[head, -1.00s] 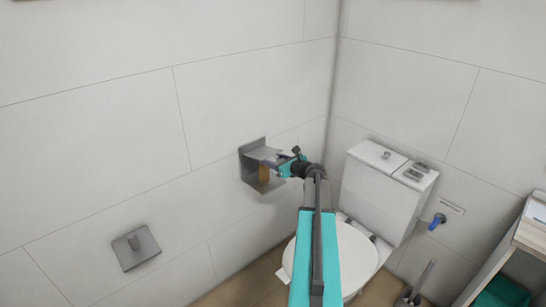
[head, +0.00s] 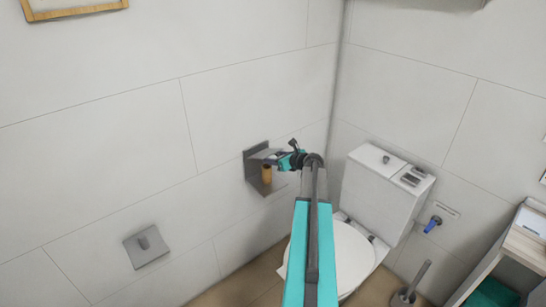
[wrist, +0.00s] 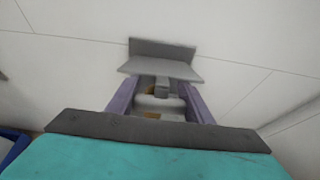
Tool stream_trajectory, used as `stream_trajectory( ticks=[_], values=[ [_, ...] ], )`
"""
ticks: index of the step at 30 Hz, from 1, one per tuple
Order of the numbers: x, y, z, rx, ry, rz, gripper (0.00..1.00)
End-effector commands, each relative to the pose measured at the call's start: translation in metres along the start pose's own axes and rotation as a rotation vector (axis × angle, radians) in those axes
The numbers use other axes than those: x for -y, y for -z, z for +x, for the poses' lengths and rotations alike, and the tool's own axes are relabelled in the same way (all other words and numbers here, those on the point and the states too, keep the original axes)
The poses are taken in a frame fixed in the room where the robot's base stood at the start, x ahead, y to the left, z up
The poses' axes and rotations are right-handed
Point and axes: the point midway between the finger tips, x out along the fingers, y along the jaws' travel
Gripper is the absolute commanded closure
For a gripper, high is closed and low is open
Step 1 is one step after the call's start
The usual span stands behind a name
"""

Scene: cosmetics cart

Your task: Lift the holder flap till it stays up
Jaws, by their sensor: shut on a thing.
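The grey metal paper holder (head: 252,175) is fixed to the white wall, left of the toilet. A brown cardboard roll core (head: 266,175) shows inside it, below the flap. The flap (wrist: 160,68) is a flat grey plate that juts out from the wall plate in the wrist view. In the head view it sits raised above the core. My gripper (head: 283,156) is at the flap's outer edge. In the wrist view its purple fingers (wrist: 160,84) lie on either side, shut on the flap's front part; the exact contact is partly hidden.
The toilet (head: 380,200) stands close to the right of the holder, under my arm. A second grey wall fitting (head: 147,246) is at lower left. A toilet brush (head: 412,285) and a shelf unit (head: 520,240) are at right. The wall above the holder is clear.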

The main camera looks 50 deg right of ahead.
Motion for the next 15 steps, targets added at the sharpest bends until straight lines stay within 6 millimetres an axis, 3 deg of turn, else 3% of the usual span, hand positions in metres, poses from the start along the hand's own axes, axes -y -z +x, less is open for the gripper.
stream_trajectory(
  ticks=[1,14,15],
  values=[
    [0.003,-0.014,-0.002,0.016,0.004,0.004,0.94],
    [0.012,-0.047,-0.001,0.021,0.014,0.000,0.93],
    [0.012,-0.051,0.000,0.020,0.014,-0.001,1.00]
  ],
)
